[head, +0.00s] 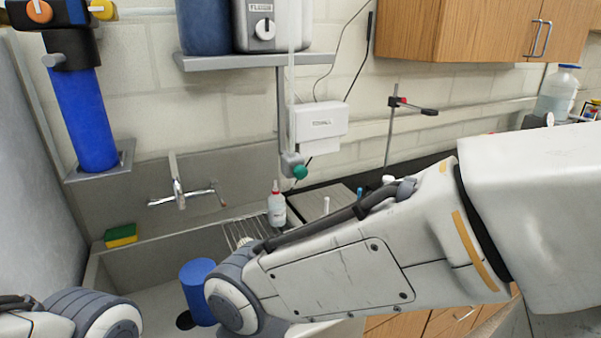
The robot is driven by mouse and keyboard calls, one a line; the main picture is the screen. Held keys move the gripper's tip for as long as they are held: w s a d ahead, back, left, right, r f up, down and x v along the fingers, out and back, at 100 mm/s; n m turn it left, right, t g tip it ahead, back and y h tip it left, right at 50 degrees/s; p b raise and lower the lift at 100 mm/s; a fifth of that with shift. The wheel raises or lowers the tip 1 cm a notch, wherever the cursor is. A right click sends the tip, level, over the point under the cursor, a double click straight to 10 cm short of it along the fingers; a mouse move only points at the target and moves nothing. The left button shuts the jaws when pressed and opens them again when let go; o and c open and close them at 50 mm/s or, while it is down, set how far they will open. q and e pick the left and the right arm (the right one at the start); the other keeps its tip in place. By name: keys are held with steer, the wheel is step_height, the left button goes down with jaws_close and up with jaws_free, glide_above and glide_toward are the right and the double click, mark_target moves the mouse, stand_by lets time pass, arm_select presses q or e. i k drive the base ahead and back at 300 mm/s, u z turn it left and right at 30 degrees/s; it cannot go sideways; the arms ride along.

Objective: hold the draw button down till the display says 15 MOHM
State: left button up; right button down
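The white display box (319,122) hangs on the wall above the sink's right side. Its small dark lettering seems to end in MOHM, but I cannot read the number. Below it is a dispenser fitting with a green round part (300,171); I cannot tell whether this is the draw button. A grey unit with a FLUSH label and white knob (264,29) stands on the shelf above. My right arm crosses from the right, its wrist low over the sink; its gripper is not visible. Only a piece of my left arm shows at bottom left, and its gripper is out of view.
A sink (150,262) holds a blue cylinder (197,288) beside my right wrist. A faucet (178,190), a sponge (120,236) and a squeeze bottle (277,206) are around it. A blue cartridge (84,120) hangs at left. A clamp stand (391,135) stands right.

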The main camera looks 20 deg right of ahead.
mark_target(299, 172)
steer(key=k, duration=1.35)
steer(key=u, duration=0.75)
steer(key=i, duration=1.6)
steer(key=z, duration=0.85)
